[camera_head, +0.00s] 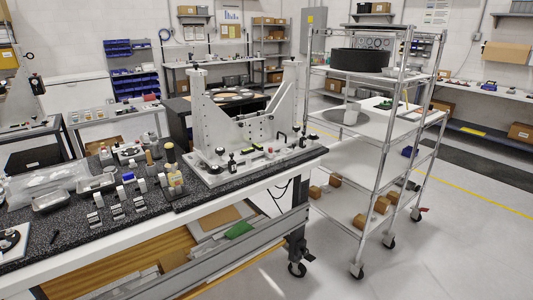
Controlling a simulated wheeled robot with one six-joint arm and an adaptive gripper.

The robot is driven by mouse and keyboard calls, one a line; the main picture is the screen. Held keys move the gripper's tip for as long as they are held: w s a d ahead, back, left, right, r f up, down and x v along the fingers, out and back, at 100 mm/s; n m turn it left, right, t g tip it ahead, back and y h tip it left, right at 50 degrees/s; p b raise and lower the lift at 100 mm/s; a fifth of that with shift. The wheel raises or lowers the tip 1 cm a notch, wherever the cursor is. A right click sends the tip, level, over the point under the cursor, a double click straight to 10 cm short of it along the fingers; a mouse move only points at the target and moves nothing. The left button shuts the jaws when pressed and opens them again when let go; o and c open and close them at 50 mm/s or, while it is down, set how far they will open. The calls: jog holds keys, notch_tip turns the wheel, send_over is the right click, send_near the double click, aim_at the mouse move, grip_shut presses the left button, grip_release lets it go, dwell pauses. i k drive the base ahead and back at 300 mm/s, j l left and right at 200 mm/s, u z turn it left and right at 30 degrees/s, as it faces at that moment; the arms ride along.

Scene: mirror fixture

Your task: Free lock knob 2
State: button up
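The mirror fixture (240,128) is a pale grey metal frame with two uprights. It stands on a light base plate (212,178) at the right end of a black speckled workbench. Small dark knobs and fittings sit along its base, among them a black upright one (232,163) at the front and another (302,139) at the right. They are too small to read any numbers, so I cannot tell which is lock knob 2 or whether it is locked. My gripper is not in view.
The workbench (110,240) carries bottles (173,172), metal trays (97,184) and several small labelled blocks (116,210) left of the fixture. Open floor (440,240) lies at the right front.

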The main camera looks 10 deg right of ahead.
aim_at(312, 135)
jog(key=i+j+z, duration=0.1)
jog(key=j, duration=0.25)
jog(key=i+j+z, duration=0.1)
jog(key=i+j, duration=0.15)
jog(key=j, duration=0.15)
jog(key=i+j+z, duration=0.1)
jog(key=j, duration=0.25)
jog(key=i+j+z, duration=0.1)
jog(key=j, duration=0.3)
jog(key=i+j+z, duration=0.1)
jog(key=i+j, duration=0.15)
jog(key=j, duration=0.2)
jog(key=i+j+z, duration=0.1)
jog(key=j, duration=0.3)
jog(key=l+u, duration=0.15)
jog(key=l, duration=0.4)
jog(key=l+u, duration=0.15)
jog(key=l, duration=0.4)
jog(key=l+u, duration=0.2)
jog(key=l, duration=0.3)
jog(key=k+l+u, duration=0.15)
jog(key=l, duration=0.4)
jog(key=k+l+u, duration=0.15)
jog(key=l, duration=0.35)
jog(key=i, duration=0.05)
